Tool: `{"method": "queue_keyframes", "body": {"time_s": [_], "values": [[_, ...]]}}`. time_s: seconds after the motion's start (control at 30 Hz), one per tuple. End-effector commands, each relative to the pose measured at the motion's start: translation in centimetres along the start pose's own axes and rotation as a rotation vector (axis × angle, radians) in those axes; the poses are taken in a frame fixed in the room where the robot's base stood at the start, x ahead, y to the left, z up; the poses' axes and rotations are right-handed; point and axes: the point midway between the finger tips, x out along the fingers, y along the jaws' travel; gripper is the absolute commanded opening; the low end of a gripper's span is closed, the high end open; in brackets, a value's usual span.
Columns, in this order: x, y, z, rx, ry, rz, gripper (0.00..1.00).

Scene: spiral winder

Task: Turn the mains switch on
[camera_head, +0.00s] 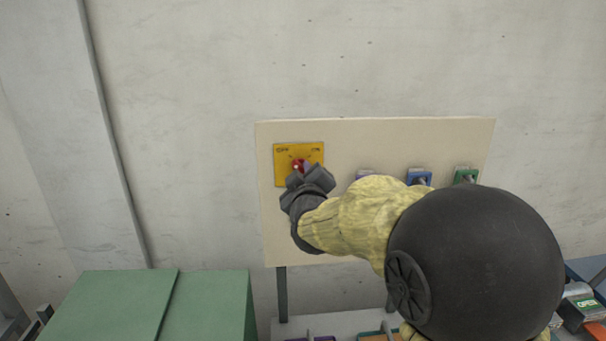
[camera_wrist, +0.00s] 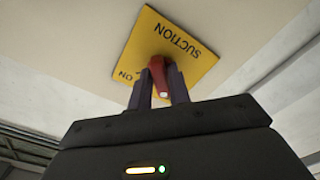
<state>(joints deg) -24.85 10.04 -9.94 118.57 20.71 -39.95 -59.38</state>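A red knob (camera_head: 298,164) sits on a yellow plate (camera_head: 284,151) marked OFF and ON, at the left end of a beige panel. In the wrist view the yellow plate (camera_wrist: 196,68) is upside down and reads SUCTION and ON; I see no mains label. My gripper (camera_head: 302,169) reaches the plate from below. In the wrist view its two dark fingers (camera_wrist: 160,82) stand on either side of the red knob (camera_wrist: 157,66), close against it. The knob's far part is hidden by the fingers.
A green box (camera_head: 205,300) stands at the lower left. The wall above is clear.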

Motion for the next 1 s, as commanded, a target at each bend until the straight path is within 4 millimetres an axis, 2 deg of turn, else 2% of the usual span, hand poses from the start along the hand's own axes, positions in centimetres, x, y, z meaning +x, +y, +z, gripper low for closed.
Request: {"method": "queue_keyframes", "body": {"time_s": [0.03,0.1,0.57,1.0], "values": [[-0.01,0.0,-0.01,0.0,0.0,0.0,0.09],[-0.02,-0.01,-0.01,0.0,0.0,0.0,0.0],[-0.04,-0.21,0.08,0.057,0.001,-0.002,0.0],[-0.04,-0.43,0.26,0.358,0.001,0.0,0.0]]}}
